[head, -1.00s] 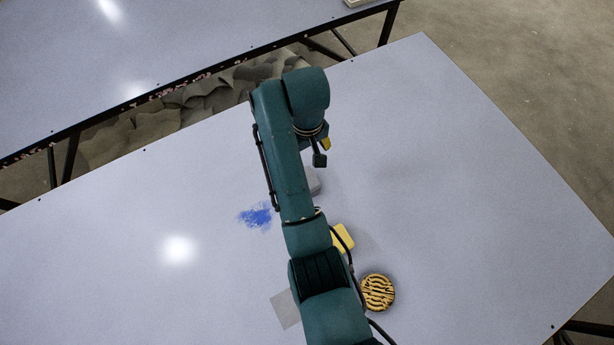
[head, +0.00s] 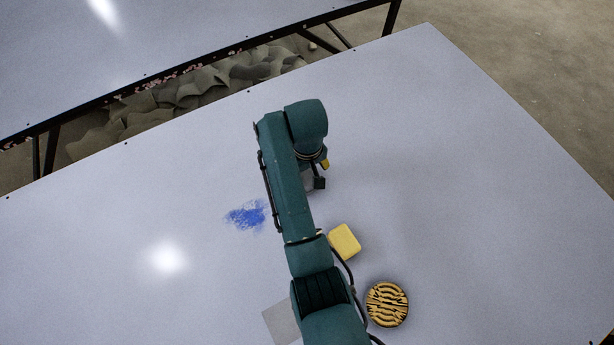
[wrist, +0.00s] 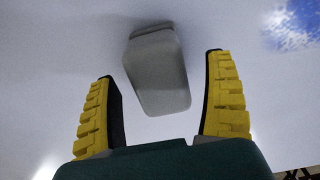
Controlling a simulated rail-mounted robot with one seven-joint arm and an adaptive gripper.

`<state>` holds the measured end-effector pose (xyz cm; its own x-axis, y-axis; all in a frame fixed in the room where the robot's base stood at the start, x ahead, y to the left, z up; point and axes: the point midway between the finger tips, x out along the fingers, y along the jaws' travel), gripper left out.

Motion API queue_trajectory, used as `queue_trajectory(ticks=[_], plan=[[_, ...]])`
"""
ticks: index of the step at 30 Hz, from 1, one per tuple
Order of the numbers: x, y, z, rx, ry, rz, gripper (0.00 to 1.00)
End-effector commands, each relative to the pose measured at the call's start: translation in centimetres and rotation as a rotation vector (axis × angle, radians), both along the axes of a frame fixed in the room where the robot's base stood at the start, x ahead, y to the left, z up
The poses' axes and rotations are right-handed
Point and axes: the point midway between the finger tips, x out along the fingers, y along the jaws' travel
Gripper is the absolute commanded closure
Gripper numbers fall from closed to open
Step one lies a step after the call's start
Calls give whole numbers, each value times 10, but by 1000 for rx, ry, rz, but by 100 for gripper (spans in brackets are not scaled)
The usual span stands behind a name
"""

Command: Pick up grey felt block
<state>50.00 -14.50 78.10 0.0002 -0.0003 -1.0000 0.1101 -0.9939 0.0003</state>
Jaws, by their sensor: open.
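The grey felt block (wrist: 157,72) lies on the table in the wrist view, ahead of and between the fingertips. My gripper (wrist: 163,80) is open, with its two yellow ridged fingers on either side of the block's near end. I see no contact between the fingers and the block. In the head view the grey block (head: 308,181) is mostly hidden behind my arm, and only a small part shows beside the dark wrist part.
A blue smudge (head: 247,215) marks the table (head: 470,180) left of my arm. A yellow block (head: 345,242) and a round striped object (head: 387,304) lie right of it. A grey square (head: 281,322) lies at lower left of the arm. The right side is clear.

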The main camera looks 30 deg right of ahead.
Motion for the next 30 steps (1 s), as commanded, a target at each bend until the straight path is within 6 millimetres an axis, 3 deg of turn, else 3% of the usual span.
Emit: queue_trajectory(ticks=[3,14,23,26,30], plan=[[0,0,1,0,0,0,16],[0,0,1,0,0,0,84],[0,0,4,0,-1,0,84],[1,0,19,-1,-3,0,84],[1,0,55,-1,-4,0,84]])
